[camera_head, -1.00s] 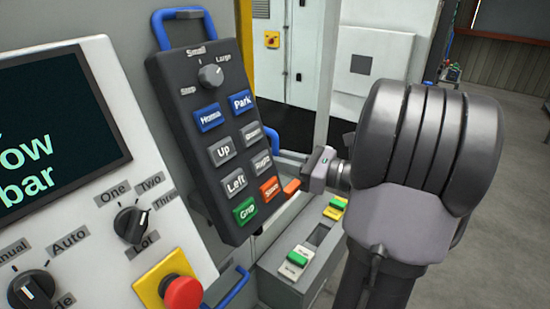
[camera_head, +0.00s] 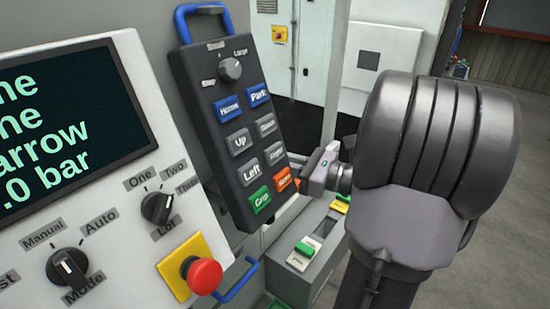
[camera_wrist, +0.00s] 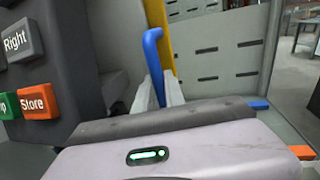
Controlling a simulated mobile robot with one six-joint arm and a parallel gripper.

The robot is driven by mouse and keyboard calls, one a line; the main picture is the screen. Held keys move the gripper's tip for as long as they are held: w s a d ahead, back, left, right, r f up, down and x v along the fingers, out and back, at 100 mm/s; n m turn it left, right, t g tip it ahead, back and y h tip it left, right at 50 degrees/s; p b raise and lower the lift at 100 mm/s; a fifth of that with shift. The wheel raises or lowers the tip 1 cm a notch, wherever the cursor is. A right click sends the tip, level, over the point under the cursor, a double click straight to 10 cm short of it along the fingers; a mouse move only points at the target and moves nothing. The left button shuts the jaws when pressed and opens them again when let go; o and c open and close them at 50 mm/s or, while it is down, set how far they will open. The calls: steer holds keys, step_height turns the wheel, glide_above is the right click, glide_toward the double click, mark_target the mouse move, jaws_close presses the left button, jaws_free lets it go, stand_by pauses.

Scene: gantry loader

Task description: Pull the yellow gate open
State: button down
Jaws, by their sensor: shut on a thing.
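A yellow upright (camera_wrist: 157,20), which looks like part of the gate, shows in the wrist view behind a blue bar handle (camera_wrist: 153,52). My gripper (camera_wrist: 159,93) is shut on the lower part of this handle, with a pale finger on each side. In the head view my gripper's body (camera_head: 322,170) is just right of the button pendant. Its fingertips, the blue handle and the gate are hidden there behind the pendant. I cannot tell from these views how far the gate stands open.
The button pendant (camera_head: 221,150) hangs close to my gripper's left. A control panel (camera_head: 110,195) with a red stop button (camera_head: 201,276) is at the left. A grey ledge with switches (camera_head: 305,252) lies below my gripper. Open floor (camera_head: 515,180) is at the right.

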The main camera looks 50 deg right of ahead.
steer(key=c, duration=1.4)
jaws_free()
steer(key=shift+s, duration=0.15)
steer(key=p+v, duration=0.3)
steer(key=v, duration=1.4)
steer(key=shift+s+r, duration=0.1)
